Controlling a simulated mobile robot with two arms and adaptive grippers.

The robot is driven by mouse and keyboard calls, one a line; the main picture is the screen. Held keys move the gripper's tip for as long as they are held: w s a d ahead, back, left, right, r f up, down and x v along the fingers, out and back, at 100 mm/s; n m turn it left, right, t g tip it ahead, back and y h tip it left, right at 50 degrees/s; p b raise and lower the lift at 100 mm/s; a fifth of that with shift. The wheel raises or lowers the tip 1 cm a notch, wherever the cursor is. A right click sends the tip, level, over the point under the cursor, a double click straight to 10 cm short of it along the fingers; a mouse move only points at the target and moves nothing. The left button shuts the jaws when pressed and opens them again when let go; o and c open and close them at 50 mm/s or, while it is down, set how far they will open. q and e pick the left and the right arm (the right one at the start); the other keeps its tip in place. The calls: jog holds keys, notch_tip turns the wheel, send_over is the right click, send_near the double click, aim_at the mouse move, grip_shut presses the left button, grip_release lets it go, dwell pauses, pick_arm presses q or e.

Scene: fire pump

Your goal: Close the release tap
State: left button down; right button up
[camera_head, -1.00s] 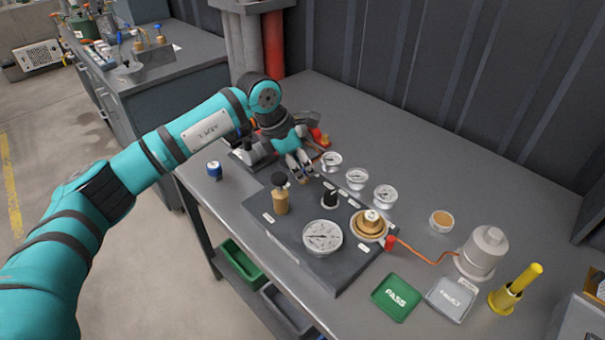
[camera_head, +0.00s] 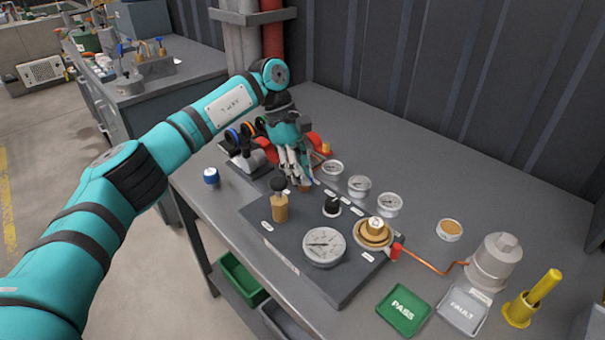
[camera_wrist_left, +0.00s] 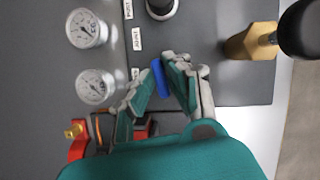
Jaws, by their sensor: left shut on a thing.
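My left gripper (camera_head: 302,182) is at the back left corner of the dark test panel (camera_head: 335,283), pointing down. In the left wrist view its fingers (camera_wrist_left: 160,82) are closed around a small blue handle (camera_wrist_left: 160,78), which I take to be the release tap. The fingers hide much of the tap, so its exact angle is hard to tell. In the head view only a bit of brass shows below the fingertips. My right gripper is not in view.
A brass post with a black knob (camera_head: 280,205) stands close in front of the gripper. A black knob (camera_head: 332,206), large gauge (camera_head: 324,246) and brass fitting (camera_head: 374,232) share the panel. Clear bench lies at the back right.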

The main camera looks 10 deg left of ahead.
pick_arm(q)
jog(key=shift+w+r+m+g, duration=0.15)
jog(key=shift+m+g, duration=0.15)
jog(key=shift+m, duration=0.8)
jog(key=shift+y, duration=0.3)
jog(key=c, duration=1.3)
grip_release()
jog(key=shift+c, duration=0.2)
jog(key=v, duration=0.7)
jog(key=shift+a, duration=0.2)
jog(key=shift+r, duration=0.1)
